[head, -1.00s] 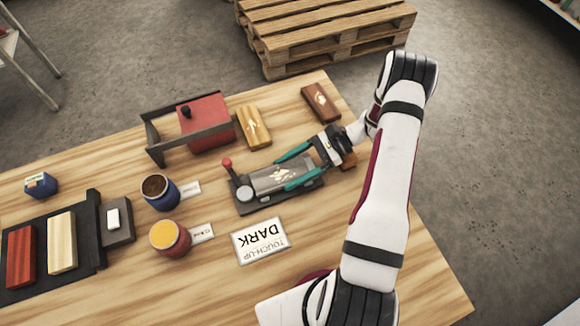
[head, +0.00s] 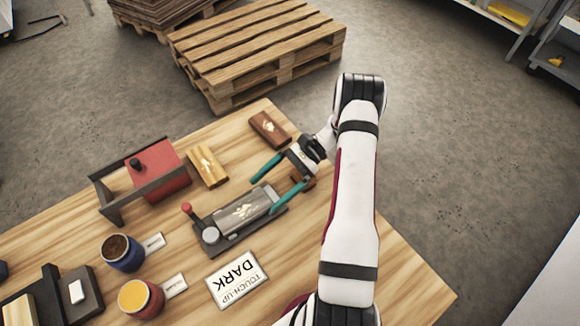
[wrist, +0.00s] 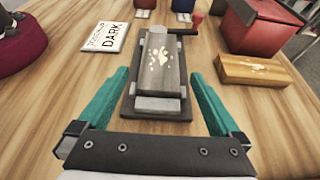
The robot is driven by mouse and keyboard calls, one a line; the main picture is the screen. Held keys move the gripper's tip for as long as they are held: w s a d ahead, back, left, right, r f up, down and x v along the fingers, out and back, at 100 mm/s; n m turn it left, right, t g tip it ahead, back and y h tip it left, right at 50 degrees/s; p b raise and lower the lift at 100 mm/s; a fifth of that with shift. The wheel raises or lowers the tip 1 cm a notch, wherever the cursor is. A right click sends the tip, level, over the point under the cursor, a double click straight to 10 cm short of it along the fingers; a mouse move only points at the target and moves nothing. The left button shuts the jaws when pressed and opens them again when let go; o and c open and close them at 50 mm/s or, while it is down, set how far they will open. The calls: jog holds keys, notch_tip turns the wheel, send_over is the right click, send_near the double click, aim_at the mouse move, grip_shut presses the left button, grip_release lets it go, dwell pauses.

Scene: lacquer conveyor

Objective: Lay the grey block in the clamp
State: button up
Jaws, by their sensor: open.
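The grey block (head: 243,208), with a pale leaf-like inlay on top, lies lengthwise in the dark clamp (head: 211,236), which has a round grey knob and a red-tipped lever. In the wrist view the block (wrist: 161,62) lies flat along the clamp (wrist: 150,115), a grey jaw piece at its near end. My gripper (head: 262,197) is open and empty at the block's right end. Its teal fingers point toward the block, one to each side, and in the wrist view there are gaps between them and it.
A yellow block (head: 207,167) and a brown block (head: 269,129) lie behind the clamp, near a red box in a dark frame (head: 153,168). Brown (head: 122,252) and yellow (head: 140,298) pots stand at left. A "TOUCH-UP DARK" card (head: 237,279) lies in front.

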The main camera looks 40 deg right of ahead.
jog(key=v, duration=1)
jog(key=s+a+r+n+g+h, duration=0.3)
jog(key=a+r+n+h, duration=0.3)
jog(key=a+r, duration=0.75)
jog(key=s+a+r+n+t+h, duration=0.1)
jog(key=s+a+n+h, duration=0.2)
jog(key=s, duration=0.5)
jog(key=s+a+n+t+h, duration=0.1)
jog(key=s+a+n+h, duration=0.1)
jog(key=s+a, duration=0.4)
jog(key=shift+s+r+n+t+h, duration=0.4)
jog(key=shift+s+n, duration=0.3)
jog(key=shift+s, duration=0.4)
jog(key=shift+a, duration=0.15)
jog(key=shift+c, duration=0.3)
